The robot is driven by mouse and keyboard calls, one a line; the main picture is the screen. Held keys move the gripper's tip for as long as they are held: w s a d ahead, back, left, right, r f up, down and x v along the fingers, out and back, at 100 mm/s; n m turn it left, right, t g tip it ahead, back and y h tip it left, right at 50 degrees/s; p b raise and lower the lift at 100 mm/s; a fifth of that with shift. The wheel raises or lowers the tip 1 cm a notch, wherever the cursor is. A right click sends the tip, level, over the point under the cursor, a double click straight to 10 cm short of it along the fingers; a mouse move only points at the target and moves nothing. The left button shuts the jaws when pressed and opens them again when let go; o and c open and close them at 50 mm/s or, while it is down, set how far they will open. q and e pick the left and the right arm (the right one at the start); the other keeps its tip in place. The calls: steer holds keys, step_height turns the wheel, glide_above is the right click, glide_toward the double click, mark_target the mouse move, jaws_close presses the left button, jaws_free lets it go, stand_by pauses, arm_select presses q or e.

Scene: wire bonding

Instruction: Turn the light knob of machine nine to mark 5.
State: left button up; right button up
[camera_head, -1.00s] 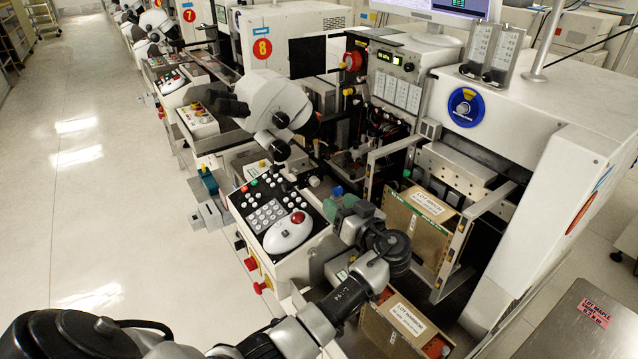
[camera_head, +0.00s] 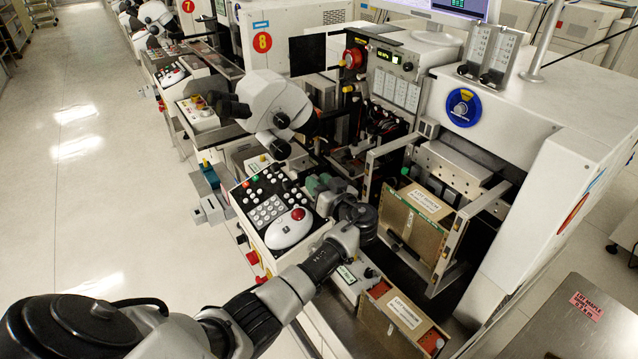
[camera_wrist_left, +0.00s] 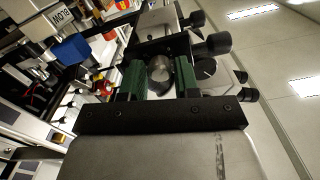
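The machine nearest me carries a sloped control panel (camera_head: 262,200) with several buttons and a white mouse-like device with a red top (camera_head: 290,228). My left gripper (camera_head: 318,184) has green fingers and hangs over the back right corner of this panel, below the microscope. In the left wrist view the two green fingers (camera_wrist_left: 159,80) stand apart. A round silver-grey part (camera_wrist_left: 160,68) shows between or beyond them; I cannot tell whether they touch it. No scale marks can be read, and the light knob cannot be picked out for sure. My right gripper is out of view.
The microscope (camera_head: 275,105) stands just behind my left gripper; its dark knobs (camera_wrist_left: 215,42) are close in the wrist view. Boxes (camera_head: 415,222) in a metal frame stand to the right. A blue dial (camera_head: 463,108) is on the machine's white housing. The aisle floor at left is free.

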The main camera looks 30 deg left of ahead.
arm_select(q)
jaws_close()
steer(key=shift+m+p, duration=2.8)
steer(key=shift+m, duration=10.5)
steer(key=shift+f, duration=0.1)
